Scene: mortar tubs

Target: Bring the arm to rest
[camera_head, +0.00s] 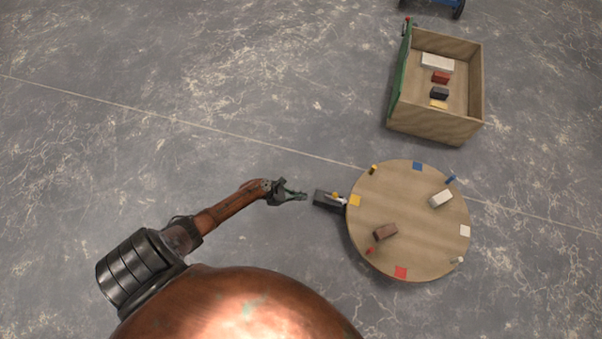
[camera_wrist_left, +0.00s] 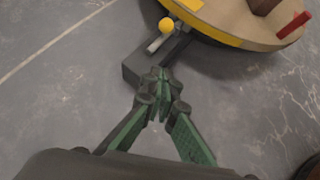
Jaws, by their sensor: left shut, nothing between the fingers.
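My left gripper (camera_head: 301,194) is shut and empty above the floor, left of the round wooden table in the head view. In the left wrist view its green-padded fingers (camera_wrist_left: 160,84) meet at the tips, close in the picture to a dark block-like base (camera_wrist_left: 140,65) at the table's edge. I cannot tell the gap between them. The left arm (camera_head: 230,210) reaches out from the lower left, partly stretched. My right gripper does not show in either view.
The round table (camera_head: 420,255) bears a brown block (camera_head: 385,232), a white block (camera_head: 440,198) and coloured patches and knobs at its rim. A wooden crate (camera_head: 430,126) with several blocks and a green side stands at the upper right. The floor at left is clear.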

